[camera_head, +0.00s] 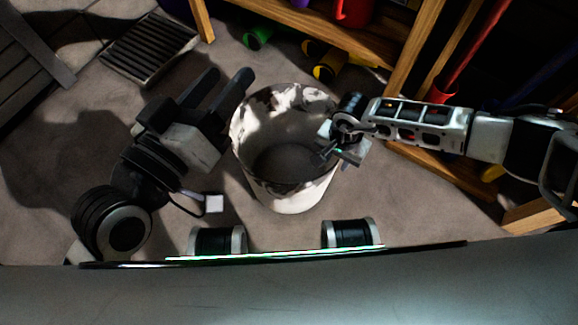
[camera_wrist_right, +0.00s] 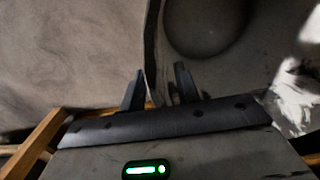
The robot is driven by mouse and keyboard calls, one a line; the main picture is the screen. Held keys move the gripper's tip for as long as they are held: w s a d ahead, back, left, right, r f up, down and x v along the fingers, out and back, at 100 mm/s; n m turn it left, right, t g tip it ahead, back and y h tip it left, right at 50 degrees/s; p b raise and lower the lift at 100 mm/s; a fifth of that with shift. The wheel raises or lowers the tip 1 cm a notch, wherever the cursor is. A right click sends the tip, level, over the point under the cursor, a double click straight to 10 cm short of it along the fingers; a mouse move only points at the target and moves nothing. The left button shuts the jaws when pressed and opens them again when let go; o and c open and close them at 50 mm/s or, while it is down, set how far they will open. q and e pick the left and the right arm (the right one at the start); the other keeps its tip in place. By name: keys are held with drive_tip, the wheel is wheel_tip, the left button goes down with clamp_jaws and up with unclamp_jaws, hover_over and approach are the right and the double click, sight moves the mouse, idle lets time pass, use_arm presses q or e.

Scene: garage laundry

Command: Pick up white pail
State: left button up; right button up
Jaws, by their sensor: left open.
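The white pail (camera_head: 285,198) stands upright on the floor in the middle of the head view, its mouth facing up. It is white with dark worn patches. My left gripper (camera_head: 226,84) is open and empty, just beside the pail's upper left rim. My right gripper (camera_head: 328,152) is at the pail's right rim. In the right wrist view, the right gripper's two fingers (camera_wrist_right: 160,85) stand apart on either side of the pail's wall (camera_wrist_right: 215,75), one outside and one inside. I cannot tell whether they press on it.
A wooden shelf (camera_head: 345,42) with colored items stands behind and right of the pail. Bottles, one green (camera_head: 258,38) and one yellow (camera_head: 330,66), lie beneath it. A slatted grate (camera_head: 150,48) lies at the back left. The floor left of the pail is mostly free.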

wheel_tip(320, 180, down, 2)
use_arm(q)
drive_tip(key=shift+w+a+r+m+t+h, duration=0.15)
drive_tip(key=shift+w+r+m+t, duration=0.15)
drive_tip(key=shift+r, duration=0.15)
drive_tip(key=shift+w+a+r+m+t+h, duration=0.1)
drive_tip(key=shift+w+r+m+t+h, duration=0.1)
drive_tip(key=shift+r+m+t, duration=0.15)
drive_tip(key=shift+f+b, duration=0.25)
drive_tip(key=shift+b, duration=0.25)
use_arm(e)
drive_tip(key=shift+f, duration=0.25)
clamp_jaws()
drive_tip(key=shift+s+d+f, duration=0.1)
drive_tip(key=shift+s+d, duration=0.05)
idle(0.5)
